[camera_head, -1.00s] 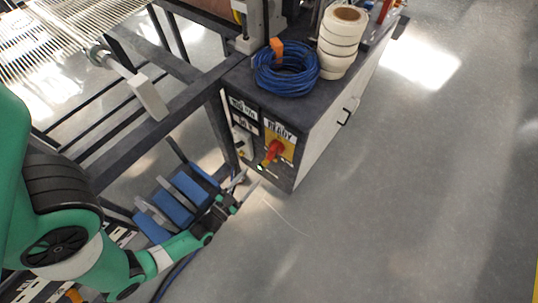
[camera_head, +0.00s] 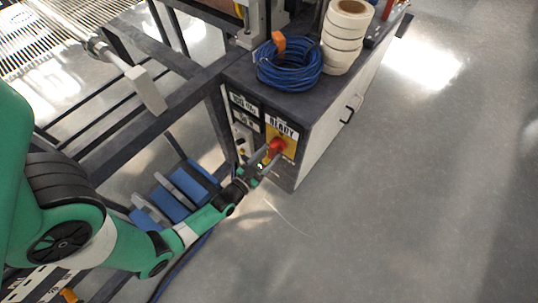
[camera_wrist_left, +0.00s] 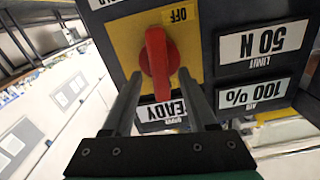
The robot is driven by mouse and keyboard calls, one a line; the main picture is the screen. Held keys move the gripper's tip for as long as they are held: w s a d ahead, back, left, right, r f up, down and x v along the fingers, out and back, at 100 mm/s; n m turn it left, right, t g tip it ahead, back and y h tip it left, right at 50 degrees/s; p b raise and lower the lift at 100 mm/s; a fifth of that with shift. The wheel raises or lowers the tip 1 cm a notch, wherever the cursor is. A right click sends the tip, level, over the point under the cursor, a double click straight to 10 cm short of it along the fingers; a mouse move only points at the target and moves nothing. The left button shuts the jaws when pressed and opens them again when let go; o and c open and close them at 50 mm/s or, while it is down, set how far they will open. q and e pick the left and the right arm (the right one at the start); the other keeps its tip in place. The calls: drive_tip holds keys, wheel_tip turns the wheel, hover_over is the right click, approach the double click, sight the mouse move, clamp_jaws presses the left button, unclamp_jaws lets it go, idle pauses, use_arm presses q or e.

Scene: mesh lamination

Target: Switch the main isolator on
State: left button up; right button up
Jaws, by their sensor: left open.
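The main isolator is a red rotary handle (camera_head: 277,146) on a yellow plate (camera_head: 289,145), on the front of a dark cabinet. In the left wrist view the red handle (camera_wrist_left: 157,55) stands lengthwise in the picture on the yellow plate (camera_wrist_left: 128,42), with an upside-down "OFF" label above it. My left gripper (camera_head: 263,158) is at the handle. It is open, and in the wrist view its fingers (camera_wrist_left: 160,78) lie either side of the handle's lower end. I cannot tell whether either finger touches it. My right gripper is not in view.
A blue cable coil (camera_head: 289,67) and a stack of white rolls (camera_head: 343,42) stand on the cabinet top (camera_head: 312,97). Label plates, including "READY", surround the isolator. A dark frame (camera_head: 165,125) stands at left. The floor (camera_head: 420,190) at right is clear.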

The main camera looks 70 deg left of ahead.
use_arm(q)
drive_tip(key=shift+w+a, duration=0.15)
drive_tip(key=shift+w, duration=0.1)
drive_tip(key=shift+c, duration=0.3)
clamp_jaws()
drive_tip(key=shift+n, duration=0.9)
